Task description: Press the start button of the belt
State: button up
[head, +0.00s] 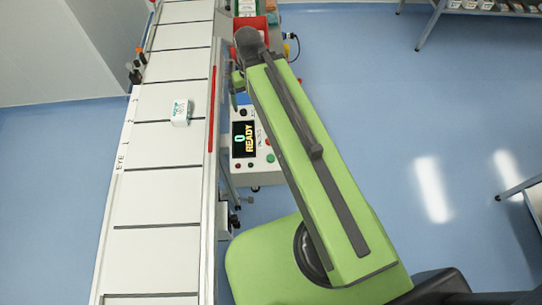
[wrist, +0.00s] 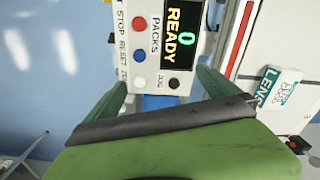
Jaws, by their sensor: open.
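The belt's control panel (head: 244,178) stands at the right side of the belt (head: 165,190), with a dark display (head: 244,140) reading "0 READY". Small coloured buttons sit around the display; a green button (head: 270,158) shows at the lower right, but its label is not readable. In the wrist view the panel (wrist: 155,62) shows white, red and blue buttons and a black button (wrist: 174,83) marked JOG; no green button shows there. My gripper (wrist: 160,88) is open and empty, with its fingers apart below the panel's JOG end.
A small white and teal carton (head: 181,112) lies on the belt and also shows in the wrist view (wrist: 275,92). A red bin (head: 250,32) stands beyond my arm. A shelf (head: 480,8) is at the back right. The blue floor on the right is largely clear.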

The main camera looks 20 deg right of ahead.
grip_shut()
dwell(0.5)
dwell(1.0)
